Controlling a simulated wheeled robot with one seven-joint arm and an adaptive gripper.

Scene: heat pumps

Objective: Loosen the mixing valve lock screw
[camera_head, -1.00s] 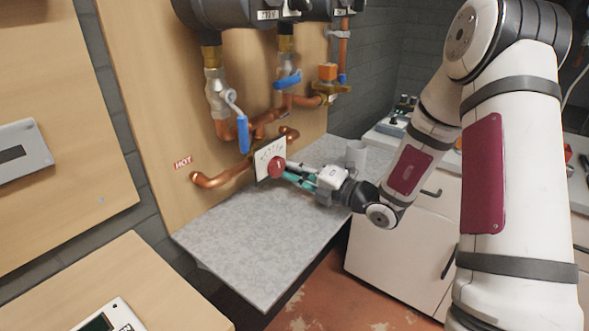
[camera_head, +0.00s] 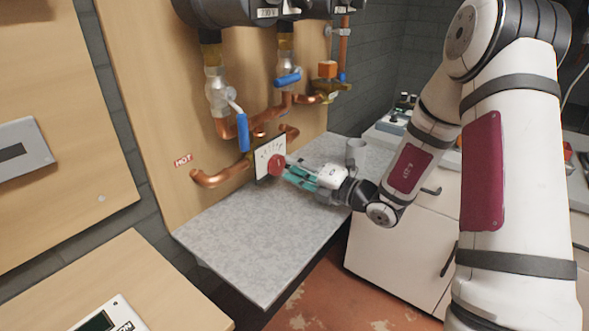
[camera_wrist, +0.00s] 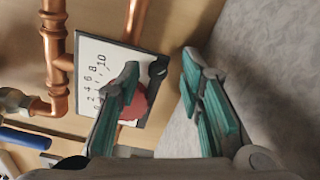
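The mixing valve has a white scale plate (camera_head: 268,155) with numbers and a red round knob (camera_head: 277,165) on its front. In the wrist view the plate (camera_wrist: 92,62) is seen turned, and the red knob (camera_wrist: 137,104) is partly hidden behind my left finger. A small dark round part (camera_wrist: 157,70), which looks like the lock screw, sits at the plate's edge, between my fingers as seen there. My gripper (camera_head: 289,172) has teal finger pads and is close to the knob. In the wrist view my gripper (camera_wrist: 161,62) is open with nothing between the pads; contact with the knob cannot be told.
Copper pipes (camera_head: 222,177) and valves with blue handles (camera_head: 243,133) are on the wooden wall above and left of the plate. A grey speckled shelf (camera_head: 245,245) lies below, mostly clear. A grey mug (camera_head: 356,152) stands on it behind my gripper.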

